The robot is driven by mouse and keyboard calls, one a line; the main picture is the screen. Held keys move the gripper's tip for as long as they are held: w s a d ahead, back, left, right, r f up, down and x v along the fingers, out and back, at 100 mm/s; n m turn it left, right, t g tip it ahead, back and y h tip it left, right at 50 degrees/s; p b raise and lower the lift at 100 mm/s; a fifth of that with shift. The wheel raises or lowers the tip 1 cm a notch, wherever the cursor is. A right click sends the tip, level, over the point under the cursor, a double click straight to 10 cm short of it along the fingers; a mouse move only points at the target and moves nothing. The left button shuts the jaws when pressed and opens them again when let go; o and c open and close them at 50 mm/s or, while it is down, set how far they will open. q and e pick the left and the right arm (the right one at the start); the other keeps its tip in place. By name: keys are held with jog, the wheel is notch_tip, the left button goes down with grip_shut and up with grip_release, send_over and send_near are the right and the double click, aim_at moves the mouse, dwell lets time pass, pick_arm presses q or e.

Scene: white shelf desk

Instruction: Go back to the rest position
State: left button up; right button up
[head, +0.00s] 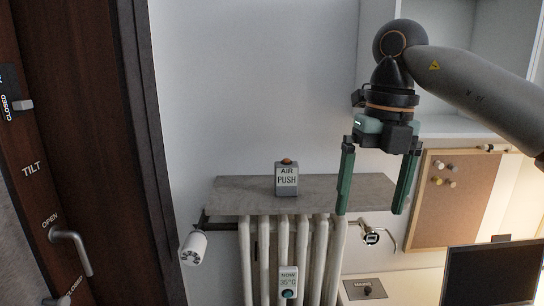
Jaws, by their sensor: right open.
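My right gripper (372,208) hangs in the upper right of the head view, fingers pointing down. Its two green fingers are wide apart, with nothing between them. The fingers show in front of the right part of the grey shelf above the radiator, and I cannot tell the distance between them. The arm reaches in from the right edge. My left gripper does not show.
A box marked AIR PUSH (286,180) stands on the grey shelf (235,198). Below are a white radiator (300,250) and a dial (193,248). A dark door (95,130) is left. A corkboard (455,205) and a monitor (490,273) are right.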

jog(key=s+a+f+g+y, duration=0.2)
jog(key=a+f+y, duration=0.2)
jog(key=a+y, duration=0.3)
jog(key=s+a+f+g+y, duration=0.2)
jog(key=a+f+y, duration=0.25)
jog(key=a, duration=0.45)
jog(key=s+a+f+g+y, duration=0.25)
jog(key=a+y, duration=0.35)
jog(key=a, duration=0.3)
jog(key=w+d+f+m+t+h, duration=0.4)
jog(key=d+f+m+t, duration=0.3)
jog(key=f+m+t, duration=0.45)
jog(key=w+d+f+m+t+h, duration=0.35)
jog(key=d+f+m+t, duration=0.35)
jog(key=m+t, duration=0.75)
jog(key=s+d+f+m+g+h, duration=0.4)
jog(key=s+f, duration=0.5)
jog(key=f, duration=0.3)
jog(key=s+d+f+m+g+h, duration=0.4)
jog(key=s+d+f, duration=0.4)
jog(key=s+f, duration=0.2)
notch_tip(320, 180, down, 2)
jog(key=shift+s+d+f+m+g+h, duration=0.15)
jog(key=shift+d+f+m+g+h, duration=0.25)
jog(key=shift+g, duration=0.65)
jog(key=shift+r, duration=0.15)
